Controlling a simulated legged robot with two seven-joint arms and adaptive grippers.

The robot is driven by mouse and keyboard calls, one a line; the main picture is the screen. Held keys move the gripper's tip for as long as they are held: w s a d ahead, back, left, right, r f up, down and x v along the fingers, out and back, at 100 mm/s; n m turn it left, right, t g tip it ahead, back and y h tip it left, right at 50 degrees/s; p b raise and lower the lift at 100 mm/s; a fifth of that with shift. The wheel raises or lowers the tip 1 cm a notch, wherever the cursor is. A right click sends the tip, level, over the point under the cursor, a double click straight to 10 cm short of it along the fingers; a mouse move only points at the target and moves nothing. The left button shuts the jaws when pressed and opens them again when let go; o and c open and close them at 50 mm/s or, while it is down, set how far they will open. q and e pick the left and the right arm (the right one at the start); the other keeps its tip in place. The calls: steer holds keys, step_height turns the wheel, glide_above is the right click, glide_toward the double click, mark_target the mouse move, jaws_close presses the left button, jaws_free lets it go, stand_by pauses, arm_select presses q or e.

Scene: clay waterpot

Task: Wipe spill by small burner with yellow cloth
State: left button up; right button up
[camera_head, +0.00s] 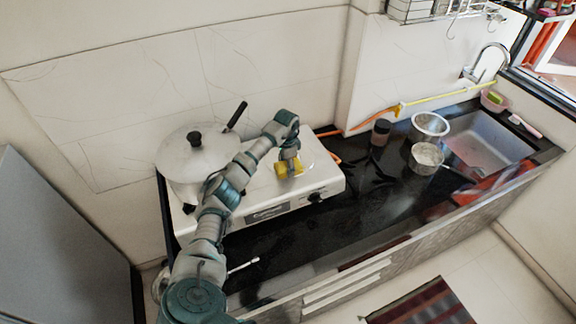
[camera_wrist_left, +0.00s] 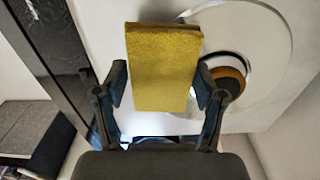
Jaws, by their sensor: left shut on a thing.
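The yellow cloth (camera_head: 290,169) is a small folded block on the white stove top, on the right half of the stove (camera_head: 329,178). My left gripper (camera_head: 289,160) is above it and shut on it. In the left wrist view the cloth (camera_wrist_left: 163,68) stands between the two fingers of my left gripper (camera_wrist_left: 161,88). A round burner (camera_wrist_left: 235,72) shows beside the cloth in that view, partly hidden by a finger. I cannot make out the spill in either view. My right gripper is not in view.
A large lidded pot (camera_head: 193,158) with a dark-handled pan behind it stands on the stove's left half. A dark jar (camera_head: 381,132), two metal bowls (camera_head: 430,124) and a sink (camera_head: 487,146) are to the right. The black counter (camera_head: 375,195) has bare room in front.

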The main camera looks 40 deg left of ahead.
arm_select(q)
steer(key=shift+a+f, duration=0.35)
steer(key=shift+a, duration=0.15)
steer(key=shift+a+f, duration=0.1)
steer(key=shift+f, duration=0.2)
steer(key=shift+d, duration=0.3)
steer(key=shift+d+f, duration=0.15)
steer(key=shift+f, duration=0.05)
steer(key=shift+f+b, duration=0.3)
steer(key=shift+a, duration=0.25)
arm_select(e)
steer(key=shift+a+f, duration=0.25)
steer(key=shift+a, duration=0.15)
